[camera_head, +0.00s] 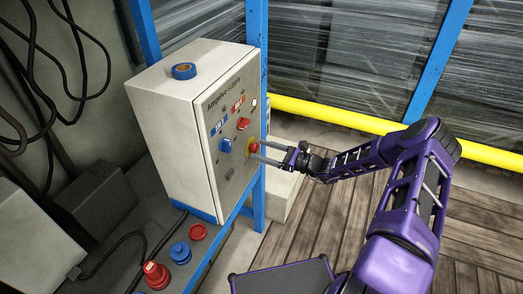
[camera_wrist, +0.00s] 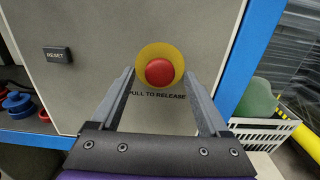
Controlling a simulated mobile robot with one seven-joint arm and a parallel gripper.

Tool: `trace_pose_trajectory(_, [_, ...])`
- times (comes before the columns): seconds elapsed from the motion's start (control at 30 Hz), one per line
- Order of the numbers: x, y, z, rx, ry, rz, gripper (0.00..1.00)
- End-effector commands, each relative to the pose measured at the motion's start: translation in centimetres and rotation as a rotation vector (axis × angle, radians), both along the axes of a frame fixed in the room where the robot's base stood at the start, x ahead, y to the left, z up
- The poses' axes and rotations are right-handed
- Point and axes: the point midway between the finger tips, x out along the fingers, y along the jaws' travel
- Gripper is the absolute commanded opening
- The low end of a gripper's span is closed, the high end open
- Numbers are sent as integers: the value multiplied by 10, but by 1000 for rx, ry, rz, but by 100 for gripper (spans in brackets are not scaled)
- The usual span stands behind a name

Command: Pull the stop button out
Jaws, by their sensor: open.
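The stop button (camera_wrist: 159,71) is a red round knob on a yellow collar, above the words "PULL TO RELEASE" in the wrist view. In the head view the stop button (camera_head: 254,147) sits low on the right side of the grey control box's front panel (camera_head: 223,173). My gripper (camera_wrist: 160,82) is open, with one finger on each side of the button and nothing held. In the head view my gripper (camera_head: 268,153) reaches the panel from the right. I cannot tell whether the fingers touch the collar.
A black RESET button (camera_wrist: 58,55) is left of the stop button. A blue knob (camera_head: 225,145) and a red knob (camera_head: 243,122) are also on the panel. A blue tape roll (camera_head: 184,71) lies on the box. Blue frame posts (camera_head: 257,30) stand close by. A white basket (camera_wrist: 262,134) is at right.

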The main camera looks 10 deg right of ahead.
Motion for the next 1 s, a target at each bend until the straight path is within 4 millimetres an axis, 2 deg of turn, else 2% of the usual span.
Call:
trace_pose_trajectory(0.37, [4, 6, 0, -1, 1, 0, 79])
trace_pose_trajectory(0.47, [4, 6, 0, -1, 1, 0, 64])
trace_pose_trajectory(0.8, [4, 6, 0, -1, 1, 0, 3])
trace_pose_trajectory(0.83, [4, 6, 0, -1, 1, 0, 0])
trace_pose_trajectory(1.0, [4, 6, 0, -1, 1, 0, 0])
